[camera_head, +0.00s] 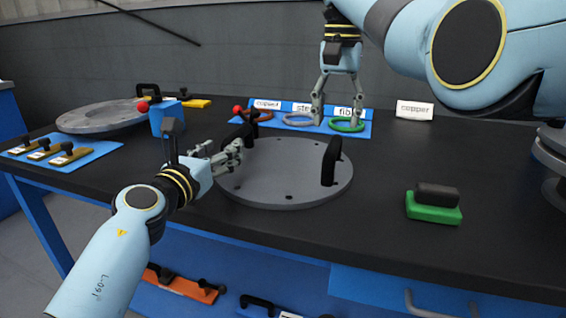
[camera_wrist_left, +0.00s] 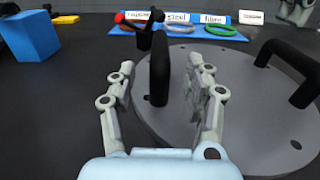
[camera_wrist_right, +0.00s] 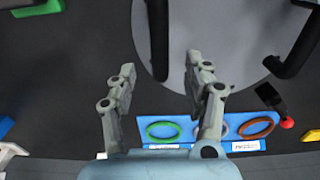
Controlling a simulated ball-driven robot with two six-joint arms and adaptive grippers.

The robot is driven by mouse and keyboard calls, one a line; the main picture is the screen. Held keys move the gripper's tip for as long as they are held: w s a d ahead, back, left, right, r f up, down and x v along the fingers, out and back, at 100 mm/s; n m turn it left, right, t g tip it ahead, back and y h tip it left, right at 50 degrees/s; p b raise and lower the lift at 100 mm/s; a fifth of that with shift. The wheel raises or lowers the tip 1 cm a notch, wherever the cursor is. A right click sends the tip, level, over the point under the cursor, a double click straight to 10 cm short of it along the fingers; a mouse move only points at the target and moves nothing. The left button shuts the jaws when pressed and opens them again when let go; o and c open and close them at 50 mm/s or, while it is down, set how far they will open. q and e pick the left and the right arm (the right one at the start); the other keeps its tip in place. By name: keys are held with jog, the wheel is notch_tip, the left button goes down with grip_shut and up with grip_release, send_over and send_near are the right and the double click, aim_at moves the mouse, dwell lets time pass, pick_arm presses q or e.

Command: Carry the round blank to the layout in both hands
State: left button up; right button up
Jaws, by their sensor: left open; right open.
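The round blank (camera_head: 275,192) is a flat grey disc with holes, lying on the dark bench. Black upright handles stand at its left and right edges; it also shows in the left wrist view (camera_wrist_left: 230,130) and right wrist view (camera_wrist_right: 215,40). My left gripper (camera_head: 222,152) is open at the left handle (camera_wrist_left: 160,70), which stands between its fingers; whether they touch is unclear. My right gripper (camera_head: 338,115) is open and empty, above the bench behind the right handle (camera_head: 331,160). In the right wrist view that handle (camera_wrist_right: 158,40) is ahead of the fingers.
A blue mat (camera_head: 275,120) with several rings and labels lies behind the blank. A grey flanged disc (camera_head: 95,117) lies at the left, near a blue block (camera_head: 166,120) and a blue tray (camera_head: 65,160). A green block (camera_head: 433,210) with a black top sits right of the blank.

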aim_at(334, 141)
pick_arm(q)
jog(key=x, duration=0.7)
jog(key=shift+w+f, duration=0.1)
pick_arm(e)
notch_tip(334, 141, down, 7)
jog(key=shift+f, duration=0.1)
pick_arm(q)
grip_shut()
pick_arm(e)
grip_shut()
